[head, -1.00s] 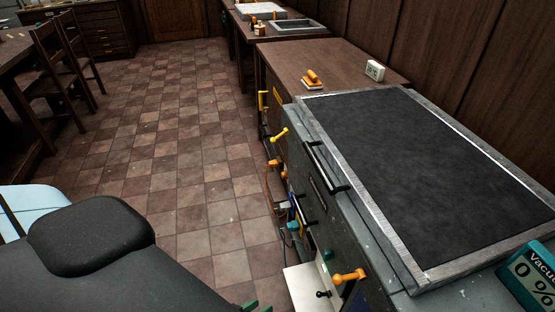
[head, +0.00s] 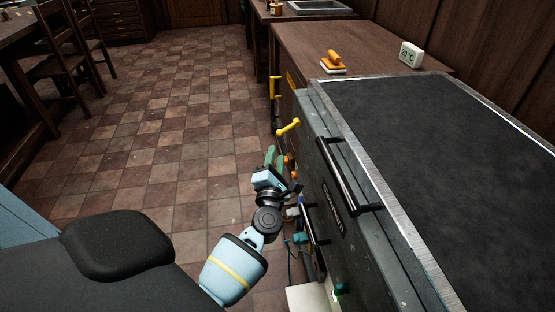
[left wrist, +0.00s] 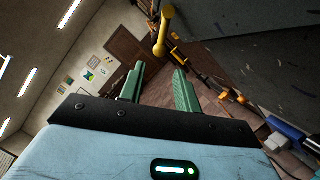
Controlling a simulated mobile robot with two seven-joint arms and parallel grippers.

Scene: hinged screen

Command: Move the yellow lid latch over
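The yellow lid latch (head: 288,127) sticks out from the left side of the grey machine (head: 318,125), near its far corner. It also shows in the left wrist view (left wrist: 163,32), beyond the fingertips and near the top. My left gripper (head: 274,158) has green fingers and is just below and nearer than the latch, left of the machine's side. In the left wrist view the left fingers (left wrist: 159,70) stand apart with nothing between them. The latch is clear of them. My right gripper is in neither view.
A black lid handle (head: 345,178) juts from the machine's side. Orange fittings, cables and a teal connector (head: 300,238) crowd the side below. Another yellow handle (head: 275,88) is farther back. A wooden counter (head: 375,50) stands behind the machine. The tiled floor (head: 165,150) is open to the left.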

